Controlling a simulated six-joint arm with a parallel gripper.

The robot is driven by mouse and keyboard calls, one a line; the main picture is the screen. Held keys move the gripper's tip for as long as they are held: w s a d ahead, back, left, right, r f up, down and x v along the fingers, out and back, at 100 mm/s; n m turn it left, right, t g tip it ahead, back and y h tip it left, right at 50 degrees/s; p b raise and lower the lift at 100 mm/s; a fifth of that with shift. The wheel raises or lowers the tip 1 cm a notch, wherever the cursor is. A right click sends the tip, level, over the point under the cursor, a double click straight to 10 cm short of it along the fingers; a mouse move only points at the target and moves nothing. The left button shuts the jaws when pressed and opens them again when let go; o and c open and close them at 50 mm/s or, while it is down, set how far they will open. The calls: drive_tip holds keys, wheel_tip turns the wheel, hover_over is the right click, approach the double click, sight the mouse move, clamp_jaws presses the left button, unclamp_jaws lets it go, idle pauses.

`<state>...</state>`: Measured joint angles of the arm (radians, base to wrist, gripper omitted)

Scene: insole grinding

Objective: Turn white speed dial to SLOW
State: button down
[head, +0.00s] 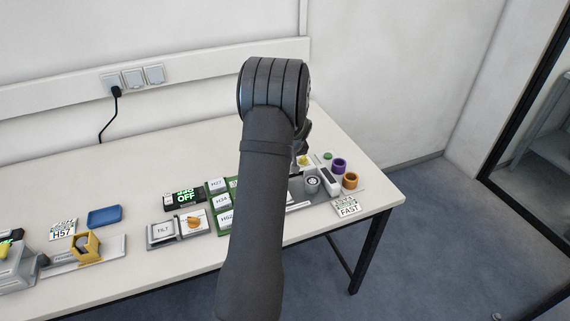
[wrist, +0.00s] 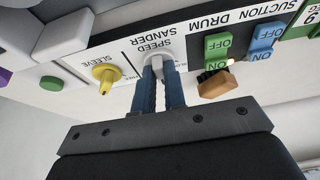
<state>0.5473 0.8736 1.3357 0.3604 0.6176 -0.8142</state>
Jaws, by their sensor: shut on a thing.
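In the wrist view, the white speed dial (wrist: 156,63) sits on the white panel beside the upside-down words SPEED SANDER. My gripper (wrist: 158,72) has its two blue fingers on either side of the dial's grip and is shut on it. The fingers hide part of the dial and the small lettering around it, so I cannot read its setting. In the head view my own arm covers the dial and most of the gripper.
The yellow sleeve knob (wrist: 104,75) is close beside the dial. Green (wrist: 218,45) and blue (wrist: 264,40) ON/OFF switches and an orange-brown part (wrist: 217,84) are on the other side. A FAST card (head: 347,208) lies near the table's right end.

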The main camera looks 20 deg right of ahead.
drive_tip(key=c, duration=2.1)
unclamp_jaws()
drive_tip(key=n+y, duration=0.1)
drive_tip(key=n, duration=0.1)
drive_tip(key=n+y, duration=0.1)
drive_tip(key=n, duration=0.2)
drive_tip(key=shift+g, duration=0.3)
drive_tip(key=shift+o, duration=0.8)
drive_tip(key=n+y, duration=0.1)
drive_tip(key=n, duration=0.2)
drive_tip(key=n+g, duration=0.1)
drive_tip(key=n, duration=0.2)
drive_tip(key=shift+a+f+y, duration=0.1)
drive_tip(key=shift+a+y, duration=0.05)
drive_tip(key=shift+y, duration=0.25)
drive_tip(key=o, duration=0.3)
drive_tip(key=shift+g, duration=0.3)
drive_tip(key=shift+o, duration=0.2)
drive_tip(key=shift+r, duration=0.2)
drive_tip(key=shift+r, duration=3.45)
